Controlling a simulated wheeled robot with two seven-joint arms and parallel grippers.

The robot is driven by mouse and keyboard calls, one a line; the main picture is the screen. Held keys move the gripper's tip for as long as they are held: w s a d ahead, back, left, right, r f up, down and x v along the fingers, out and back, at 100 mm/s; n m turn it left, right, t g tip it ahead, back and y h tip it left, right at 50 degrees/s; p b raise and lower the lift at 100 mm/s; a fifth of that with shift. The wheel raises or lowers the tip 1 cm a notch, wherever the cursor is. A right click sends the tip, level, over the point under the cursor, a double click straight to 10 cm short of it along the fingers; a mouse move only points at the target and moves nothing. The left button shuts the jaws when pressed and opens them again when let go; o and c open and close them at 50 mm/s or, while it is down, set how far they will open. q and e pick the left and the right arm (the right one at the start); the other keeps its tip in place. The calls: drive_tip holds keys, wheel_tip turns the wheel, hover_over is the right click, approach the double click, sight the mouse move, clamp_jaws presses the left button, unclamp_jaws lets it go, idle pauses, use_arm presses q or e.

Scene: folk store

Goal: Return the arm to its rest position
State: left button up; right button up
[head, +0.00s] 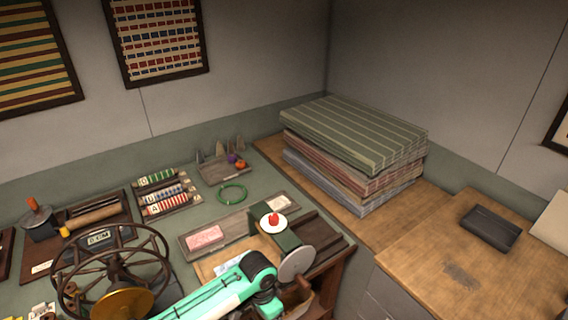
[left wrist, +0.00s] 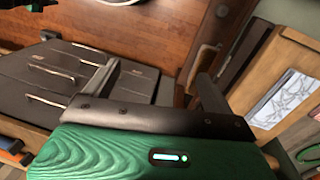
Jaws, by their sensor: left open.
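My left arm (head: 225,291), teal and white, comes in at the bottom of the head view and bends at a dark joint beside the bench's right end. Its gripper cannot be made out there. In the left wrist view my left gripper (left wrist: 158,75) is open, its two dark fingers wide apart with nothing between them. Its green body fills the bottom of that view. Beyond the fingers are a reddish-brown wooden surface (left wrist: 165,30) and dark drawer fronts with metal handles (left wrist: 85,75). My right gripper is in neither view.
The crowded bench holds a spoked wheel (head: 110,270), small racks (head: 160,190), a green ring (head: 232,193) and a red object on a white disc (head: 273,224). Striped folded cloths (head: 350,150) are stacked on the wooden counter.

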use_arm(q)
drive_tip(key=s+r+n+t+h, duration=0.2)
drive_tip(key=s+h, duration=0.1)
drive_tip(key=s, duration=0.5)
drive_tip(key=s+a+r+n+t+y, duration=0.25)
drive_tip(key=s+a, duration=0.35)
drive_tip(key=a, duration=0.3)
drive_tip(key=s+a+r+n+t+y, duration=0.1)
drive_tip(key=s+a+r+n, duration=0.25)
drive_tip(key=s+a, duration=0.45)
wheel_tip(320, 180, down, 38)
drive_tip(key=w+a+r+g+b, duration=0.1)
drive_tip(key=g+b, duration=0.1)
drive_tip(key=b, duration=0.5)
drive_tip(key=s+a+f+b, duration=0.2)
drive_tip(key=s+f, duration=0.7)
drive_tip(key=f, duration=0.4)
drive_tip(key=s+a+f+g+b, duration=0.1)
drive_tip(key=s+f+b, duration=0.2)
drive_tip(key=s+f, duration=0.7)
wheel_tip(320, 180, down, 3)
drive_tip(key=shift+s+a+f, duration=0.15)
drive_tip(key=shift+a+f, duration=0.05)
drive_tip(key=shift+a, duration=0.15)
